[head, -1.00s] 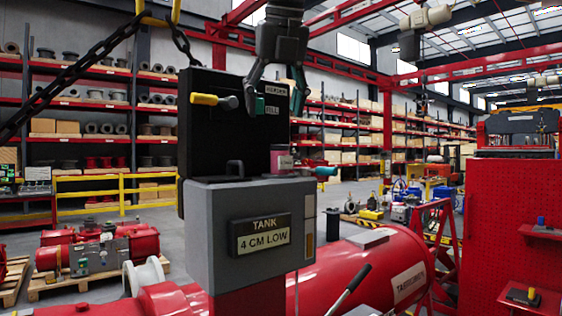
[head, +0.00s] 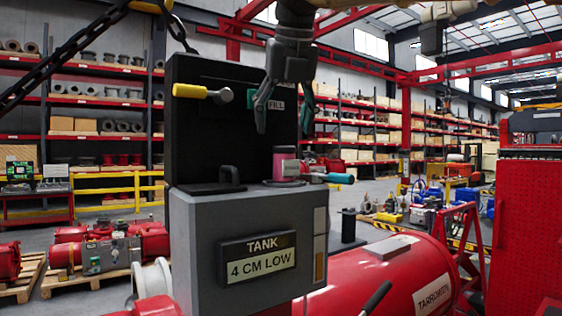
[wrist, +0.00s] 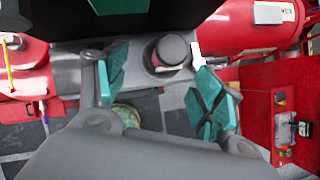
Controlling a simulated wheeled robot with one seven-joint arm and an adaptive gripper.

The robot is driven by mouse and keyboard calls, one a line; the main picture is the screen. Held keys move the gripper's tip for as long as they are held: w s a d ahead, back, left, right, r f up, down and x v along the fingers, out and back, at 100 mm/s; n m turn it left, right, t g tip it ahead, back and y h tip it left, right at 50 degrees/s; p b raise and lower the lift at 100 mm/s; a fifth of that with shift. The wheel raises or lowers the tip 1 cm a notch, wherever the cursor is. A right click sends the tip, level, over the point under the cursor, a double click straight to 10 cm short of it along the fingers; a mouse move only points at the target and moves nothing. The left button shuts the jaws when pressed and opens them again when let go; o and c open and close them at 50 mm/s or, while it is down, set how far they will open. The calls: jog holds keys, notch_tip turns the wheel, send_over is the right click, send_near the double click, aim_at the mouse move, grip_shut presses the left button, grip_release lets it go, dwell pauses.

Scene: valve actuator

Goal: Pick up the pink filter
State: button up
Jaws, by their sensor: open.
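The pink filter (head: 286,163) is a short upright cylinder on top of the grey tank housing (head: 246,216), at its right end. Its round dark top shows in the wrist view (wrist: 171,50), between the fingers and toward the far side. My gripper (head: 285,115) points down above the filter, its fingers spread and empty. The green finger pads (wrist: 160,84) show on both sides in the wrist view. The fingertips look clear of the filter in the head view.
A black upright panel (head: 215,130) with a yellow-handled lever (head: 203,92) stands behind the housing top. A teal handle (head: 340,178) sticks out right of the filter. A red tank (head: 385,275) lies at right.

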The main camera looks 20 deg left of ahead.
aim_at(285, 150)
jog(key=w+f+p, duration=0.1)
jog(key=w+f, duration=0.1)
jog(key=w, duration=0.1)
jog(key=w+a+f, duration=0.1)
jog(key=w+f, duration=0.2)
jog(key=shift+w+a+f+p, duration=0.1)
jog(key=shift+w+f+p, duration=0.1)
jog(key=shift+p, duration=0.2)
jog(key=shift+s+a+f, duration=0.1)
jog(key=shift+s+f, duration=0.05)
jog(key=shift+s, duration=1.05)
jog(key=shift+w+f, duration=0.25)
jog(key=shift+w, duration=0.3)
jog(key=shift+w+f, duration=0.2)
jog(key=shift+w, duration=0.35)
jog(key=shift+c, duration=1.4)
jog(key=shift+s, duration=0.1)
jog(key=c, duration=0.3)
jog(key=shift+s+a+r, duration=0.1)
jog(key=shift+s+r, duration=0.2)
jog(key=shift+s, duration=0.25)
jog(key=c, duration=0.6)
jog(key=shift+w+f, duration=0.15)
jog(key=shift+w, duration=0.2)
